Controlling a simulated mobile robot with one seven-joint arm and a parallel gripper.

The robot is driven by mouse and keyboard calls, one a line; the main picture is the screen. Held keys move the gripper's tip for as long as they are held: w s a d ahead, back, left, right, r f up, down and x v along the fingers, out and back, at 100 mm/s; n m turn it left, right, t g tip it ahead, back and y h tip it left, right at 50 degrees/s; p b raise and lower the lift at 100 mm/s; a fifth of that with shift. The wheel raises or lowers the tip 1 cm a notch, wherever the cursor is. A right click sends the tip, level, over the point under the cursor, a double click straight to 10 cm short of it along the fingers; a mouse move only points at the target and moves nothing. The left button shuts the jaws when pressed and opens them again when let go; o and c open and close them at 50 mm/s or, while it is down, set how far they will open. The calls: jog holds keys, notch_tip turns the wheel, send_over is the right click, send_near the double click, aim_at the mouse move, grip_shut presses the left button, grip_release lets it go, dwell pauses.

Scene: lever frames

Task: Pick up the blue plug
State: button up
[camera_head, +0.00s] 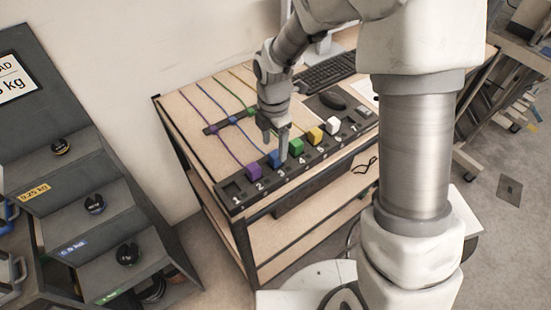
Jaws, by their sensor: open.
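The blue plug (275,158) sits in the black numbered strip (236,202) at the front edge of the wooden table, above the number 3. My gripper (276,150) points down right at the blue plug, with its fingers open and partly covering it. I cannot tell whether the fingers touch the plug. A blue cord (245,132) runs back from the plug's area across the table.
A purple plug (253,171) is close on the left and a green plug (296,146) close on the right. Farther right are a yellow plug (315,134) and a white plug (333,125). A keyboard (327,70) and mouse (333,100) lie behind.

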aim_at(276, 154)
jog(key=f, duration=0.4)
jog(key=shift+w+d+f+p, duration=0.2)
jog(key=shift+f+p, duration=0.1)
jog(key=shift+f, duration=0.1)
jog(key=shift+c, duration=0.3)
grip_shut()
